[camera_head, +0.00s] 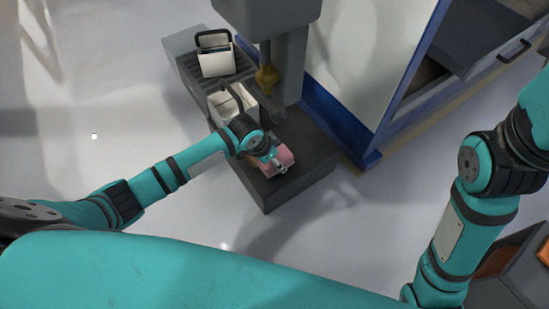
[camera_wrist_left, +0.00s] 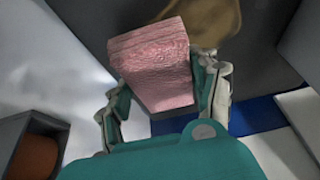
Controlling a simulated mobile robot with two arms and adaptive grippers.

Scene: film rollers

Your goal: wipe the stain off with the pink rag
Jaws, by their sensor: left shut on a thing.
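The pink rag (camera_head: 286,155) is a folded, block-like cloth over the dark grey bench top in the head view. My left gripper (camera_head: 275,163) is shut on it. In the left wrist view the rag (camera_wrist_left: 152,62) sits between the two fingers of my left gripper (camera_wrist_left: 165,95). A brownish stain (camera_wrist_left: 208,24) shows on the dark surface just beyond the rag's right side; the rag may hide part of it. I cannot tell whether the rag touches the surface. My right arm shows at the right of the head view, but its gripper is out of frame.
On the dark grey bench (camera_head: 266,194), a white open box (camera_head: 232,106) and a white container with a black rim (camera_head: 215,56) stand behind the rag. A grey machine column (camera_head: 291,65) rises close behind. A blue-and-white cabinet (camera_head: 365,70) stands at the right.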

